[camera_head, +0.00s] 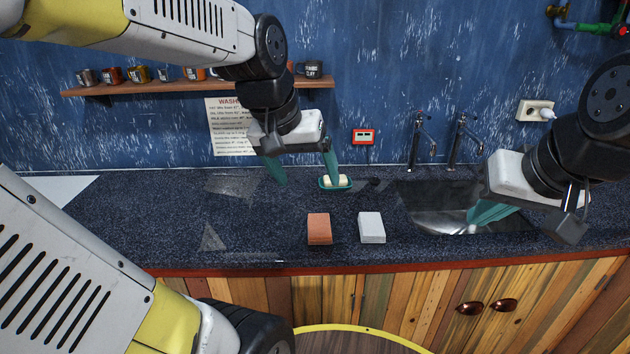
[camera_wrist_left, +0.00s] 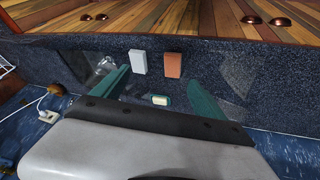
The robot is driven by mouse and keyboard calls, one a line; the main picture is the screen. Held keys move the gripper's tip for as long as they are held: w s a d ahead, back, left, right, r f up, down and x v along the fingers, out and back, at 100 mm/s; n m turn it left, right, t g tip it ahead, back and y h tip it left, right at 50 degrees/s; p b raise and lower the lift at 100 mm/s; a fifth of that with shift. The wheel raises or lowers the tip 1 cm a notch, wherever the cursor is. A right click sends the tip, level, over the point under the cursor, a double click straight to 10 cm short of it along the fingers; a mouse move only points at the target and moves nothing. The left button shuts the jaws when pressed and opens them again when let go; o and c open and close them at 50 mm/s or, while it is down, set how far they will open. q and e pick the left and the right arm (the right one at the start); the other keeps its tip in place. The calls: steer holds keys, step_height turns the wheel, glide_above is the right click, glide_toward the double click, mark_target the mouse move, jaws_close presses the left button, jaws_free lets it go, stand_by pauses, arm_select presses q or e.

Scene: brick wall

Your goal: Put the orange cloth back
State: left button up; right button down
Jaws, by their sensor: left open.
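The orange cloth (camera_head: 319,229), a folded block-like piece, lies on the dark speckled counter left of a white folded cloth (camera_head: 371,228), with a gap between them. In the left wrist view the orange cloth (camera_wrist_left: 173,65) is right of the white one (camera_wrist_left: 139,62). My left gripper (camera_head: 304,170) is open and empty, above the counter behind the orange cloth and apart from it. Its teal fingers also show spread in the left wrist view (camera_wrist_left: 157,88). My right gripper (camera_head: 488,213) hangs over the sink; its finger gap cannot be made out.
A teal dish (camera_head: 324,184) with pale soap stands behind the cloths, near my left gripper. The metal sink (camera_head: 428,222) with two taps is to the right. A wall shelf (camera_head: 190,87) holds several mugs. The left part of the counter is clear.

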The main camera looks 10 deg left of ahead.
arm_select(q)
steer(key=shift+m+t, duration=0.4)
steer(key=shift+t, duration=0.3)
steer(key=s, duration=0.5)
steer(key=shift+s+d+r, duration=0.15)
steer(key=shift+s+d, duration=0.15)
